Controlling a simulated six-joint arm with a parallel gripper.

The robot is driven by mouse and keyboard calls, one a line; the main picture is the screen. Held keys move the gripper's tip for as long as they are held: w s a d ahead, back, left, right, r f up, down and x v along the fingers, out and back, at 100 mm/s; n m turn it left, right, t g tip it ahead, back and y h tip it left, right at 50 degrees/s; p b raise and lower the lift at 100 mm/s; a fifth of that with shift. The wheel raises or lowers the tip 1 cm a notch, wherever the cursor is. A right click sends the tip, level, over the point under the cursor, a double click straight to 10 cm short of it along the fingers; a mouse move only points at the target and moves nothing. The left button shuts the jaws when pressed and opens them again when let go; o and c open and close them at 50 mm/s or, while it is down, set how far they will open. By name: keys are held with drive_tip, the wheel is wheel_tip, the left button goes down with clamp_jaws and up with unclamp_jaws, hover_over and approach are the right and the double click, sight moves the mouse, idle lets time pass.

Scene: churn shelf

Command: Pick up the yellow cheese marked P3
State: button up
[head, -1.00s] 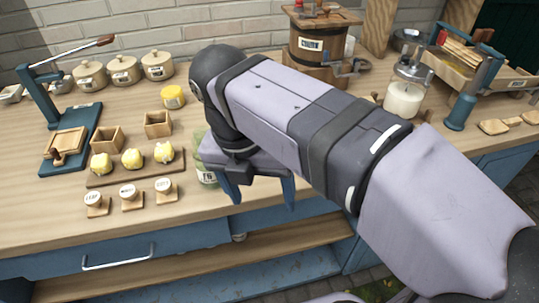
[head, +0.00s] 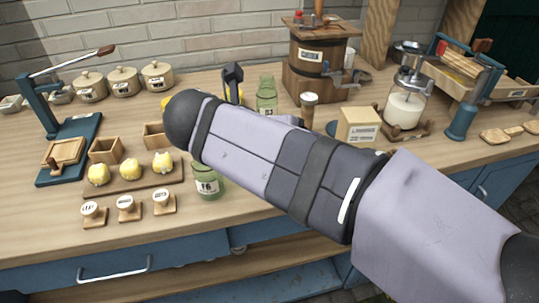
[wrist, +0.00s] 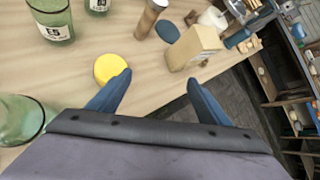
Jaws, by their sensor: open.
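A yellow round cheese (wrist: 109,68) lies on the table in the wrist view, just beyond the left finger of my gripper (wrist: 160,77). No mark can be read on it. My gripper is open and empty, and the cheese is left of the gap between the fingers. In the head view my arm hides the fingertips and most of the table under them. A bit of yellow (head: 166,101) shows left of my arm and another (head: 239,93) behind it. I cannot tell which of these is marked P3.
Green jars (wrist: 52,22) stand left in the wrist view, one at the lower left near my gripper. A pale block (wrist: 195,47) and a wooden cylinder (wrist: 148,20) stand beyond the fingers. A churn (head: 316,70) stands at the back.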

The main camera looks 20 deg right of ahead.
drive_tip(key=w+a+f+t, duration=0.1)
drive_tip(key=f+t, duration=0.1)
drive_tip(key=w+a+f+t+y+p, duration=0.1)
drive_tip(key=w+f+t, duration=0.1)
drive_tip(key=f, duration=0.1)
drive_tip(key=w+a+f+t, duration=0.2)
drive_tip(key=shift+w+a+f+y+p, duration=0.1)
drive_tip(key=shift+f+y+p, duration=0.05)
drive_tip(key=shift+y+p, duration=0.2)
drive_tip(key=shift+a+f, duration=0.2)
drive_tip(key=shift+d+b+x, duration=0.15)
drive_tip(key=shift+b+x, duration=0.2)
drive_tip(key=shift+x, duration=1.15)
drive_tip(key=shift+d+b+x, duration=0.15)
drive_tip(key=shift+b+x, duration=0.15)
drive_tip(key=shift+x, duration=1.2)
drive_tip(key=shift+w+d+f, duration=0.15)
drive_tip(key=shift+w+d, duration=0.1)
drive_tip(key=shift+w, duration=0.15)
drive_tip(key=c, duration=1.2)
